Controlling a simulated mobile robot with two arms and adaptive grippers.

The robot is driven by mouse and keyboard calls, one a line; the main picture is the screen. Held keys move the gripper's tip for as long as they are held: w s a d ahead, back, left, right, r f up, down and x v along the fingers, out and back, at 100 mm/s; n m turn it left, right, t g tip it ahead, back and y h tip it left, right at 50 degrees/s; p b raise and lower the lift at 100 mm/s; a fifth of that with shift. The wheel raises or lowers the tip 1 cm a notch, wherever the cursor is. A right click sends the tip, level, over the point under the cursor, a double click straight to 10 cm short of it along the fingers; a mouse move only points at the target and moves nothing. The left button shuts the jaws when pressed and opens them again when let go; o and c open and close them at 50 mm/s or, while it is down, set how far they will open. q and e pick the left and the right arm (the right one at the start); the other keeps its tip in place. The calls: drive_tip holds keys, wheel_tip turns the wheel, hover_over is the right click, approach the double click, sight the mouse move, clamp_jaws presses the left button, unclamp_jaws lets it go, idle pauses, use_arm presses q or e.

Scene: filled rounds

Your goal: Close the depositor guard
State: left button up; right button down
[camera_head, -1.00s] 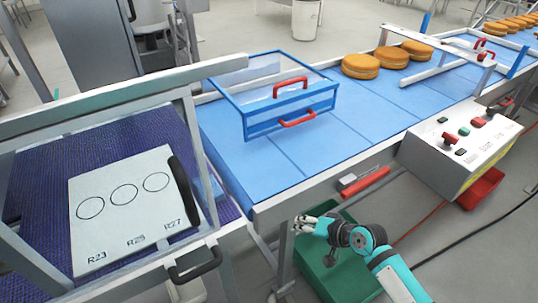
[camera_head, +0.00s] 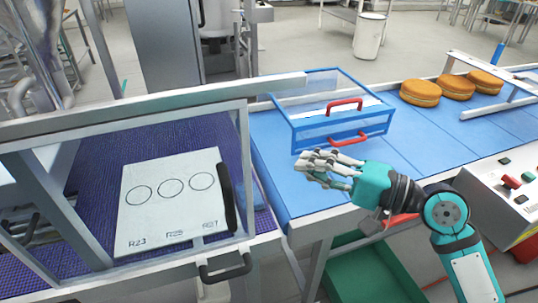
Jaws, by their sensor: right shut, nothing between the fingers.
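A blue-framed, clear-panelled box guard (camera_head: 331,118) with two red handles stands over the blue belt, an upper handle (camera_head: 344,105) and a lower one (camera_head: 350,139). A larger grey-framed guard (camera_head: 181,120) stands at the left, with a black handle (camera_head: 225,267) low at its front. I cannot tell which of them is the depositor guard. My right gripper (camera_head: 310,165) is shut and empty. It shows just in front of and below the blue guard's lower handle, with no clear contact. My left gripper is not in view.
A pale plate (camera_head: 172,200) with circles and a black grip lies behind the grey frame. Filled rounds (camera_head: 421,93) sit on the blue belt (camera_head: 400,150) at the right. A control box (camera_head: 505,190) stands at the right edge. A green crate (camera_head: 365,270) is below.

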drive_tip(key=a+p, duration=0.3)
drive_tip(key=a, duration=0.4)
drive_tip(key=shift+w+a, duration=0.25)
drive_tip(key=shift+w, duration=0.1)
